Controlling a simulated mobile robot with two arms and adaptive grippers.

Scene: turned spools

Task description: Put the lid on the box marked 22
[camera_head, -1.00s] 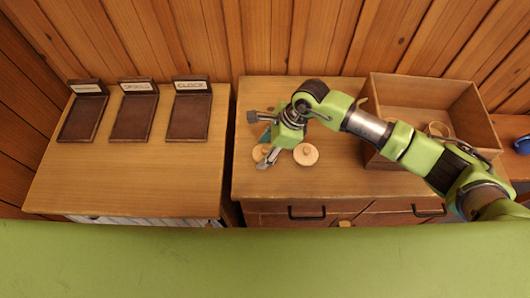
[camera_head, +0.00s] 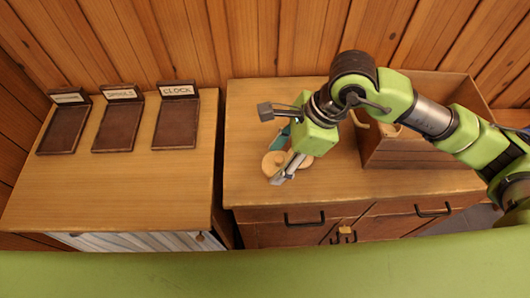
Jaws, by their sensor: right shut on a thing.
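My right gripper (camera_head: 274,146) is over the front left of the right-hand cabinet top, its fingers spread around a teal thing (camera_head: 284,137). Only a small part of the teal thing shows; the gripper hides the rest. Close by is a pale round wooden piece (camera_head: 273,163) with a small knob, partly behind a finger. Another pale round piece (camera_head: 303,161) is mostly covered by the gripper. I cannot tell whether either touches the gripper. No marking 22 is readable, and I cannot tell which piece is the lid. My left gripper is not in view.
An open wooden crate (camera_head: 415,155) stands at the right, partly behind my right arm, with pale round things inside. Three dark trays labelled at the back, one reading CLOCK (camera_head: 176,122), stand on the left cabinet (camera_head: 120,190). The right-hand cabinet's front middle is clear.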

